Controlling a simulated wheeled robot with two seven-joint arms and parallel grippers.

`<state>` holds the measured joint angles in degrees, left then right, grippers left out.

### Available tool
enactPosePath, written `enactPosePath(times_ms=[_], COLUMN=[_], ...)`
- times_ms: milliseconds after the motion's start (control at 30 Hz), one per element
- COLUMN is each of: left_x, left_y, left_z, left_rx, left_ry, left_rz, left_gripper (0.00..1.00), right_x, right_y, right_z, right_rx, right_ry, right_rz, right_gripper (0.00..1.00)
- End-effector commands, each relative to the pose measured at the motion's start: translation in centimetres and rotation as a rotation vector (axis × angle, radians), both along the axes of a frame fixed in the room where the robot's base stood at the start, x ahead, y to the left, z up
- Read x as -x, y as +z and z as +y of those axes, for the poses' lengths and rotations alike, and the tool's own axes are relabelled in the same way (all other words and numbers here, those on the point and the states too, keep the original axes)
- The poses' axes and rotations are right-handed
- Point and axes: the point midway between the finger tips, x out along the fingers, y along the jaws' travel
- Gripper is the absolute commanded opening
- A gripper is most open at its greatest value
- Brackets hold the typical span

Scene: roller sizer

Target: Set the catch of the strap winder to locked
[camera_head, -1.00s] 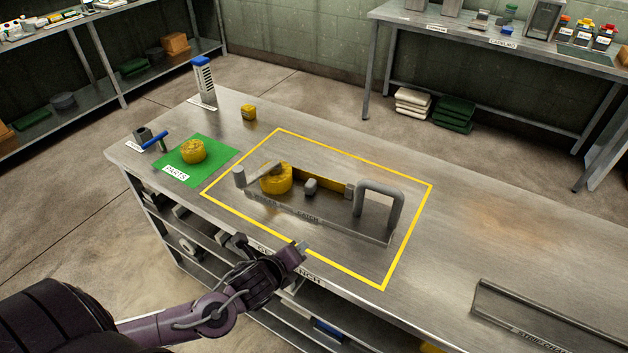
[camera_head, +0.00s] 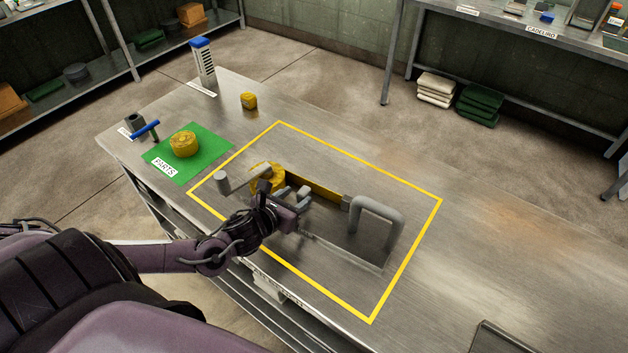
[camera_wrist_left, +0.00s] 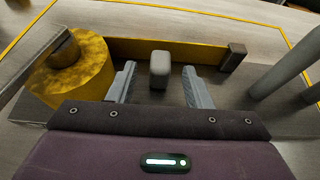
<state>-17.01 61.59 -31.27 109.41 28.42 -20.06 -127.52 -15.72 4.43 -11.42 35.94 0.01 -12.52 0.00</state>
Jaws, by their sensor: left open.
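The strap winder stands inside a yellow outline on the bench, with a yellow roll (camera_head: 262,177) at its left, a crank arm (camera_head: 240,180) above the roll and a yellow strap (camera_head: 314,187) running right. A grey block-shaped knob (camera_wrist_left: 160,68), apparently the catch, stands between the roll and the strap's end block (camera_wrist_left: 233,57). My left gripper (camera_head: 291,196) is open over the winder. In the left wrist view its fingers (camera_wrist_left: 160,88) lie either side of the knob, with gaps on both sides. The catch label is hidden behind my gripper. My right gripper is not in view.
A grey arched handle (camera_head: 377,212) rises at the winder's right end.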

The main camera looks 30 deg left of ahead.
Motion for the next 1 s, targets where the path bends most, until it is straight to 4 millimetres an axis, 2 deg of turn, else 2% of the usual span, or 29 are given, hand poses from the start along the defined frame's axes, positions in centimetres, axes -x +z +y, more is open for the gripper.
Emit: enactPosePath(times_ms=[200, 300, 400, 500, 667, 833, 1000], left_x=[-3.1, -4.6, -5.6, -6.3, -6.6, -6.6, -6.6], left_y=[-1.1, -1.6, -2.2, -2.6, -2.8, -2.8, -2.8], left_z=[0.0, -0.1, 0.0, 0.0, -0.1, 0.0, 0.0], left_rx=[0.005, 0.006, 0.004, 0.003, 0.003, 0.003, 0.004], left_ry=[0.004, 0.004, 0.004, 0.002, 0.001, 0.001, 0.002], left_rz=[-0.004, -0.003, -0.002, 0.000, 0.001, 0.001, 0.001], left_gripper=[0.45, 0.45, 0.45, 0.45, 0.45, 0.45, 0.23], right_x=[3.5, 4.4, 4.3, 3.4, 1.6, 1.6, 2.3], right_y=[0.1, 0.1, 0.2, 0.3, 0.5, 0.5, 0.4], right_z=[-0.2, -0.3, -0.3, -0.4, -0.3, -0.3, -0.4], right_rx=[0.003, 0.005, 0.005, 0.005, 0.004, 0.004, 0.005], right_ry=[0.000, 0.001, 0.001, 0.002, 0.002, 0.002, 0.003], right_rz=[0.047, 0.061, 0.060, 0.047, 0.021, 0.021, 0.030], right_gripper=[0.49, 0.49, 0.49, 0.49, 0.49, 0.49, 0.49])
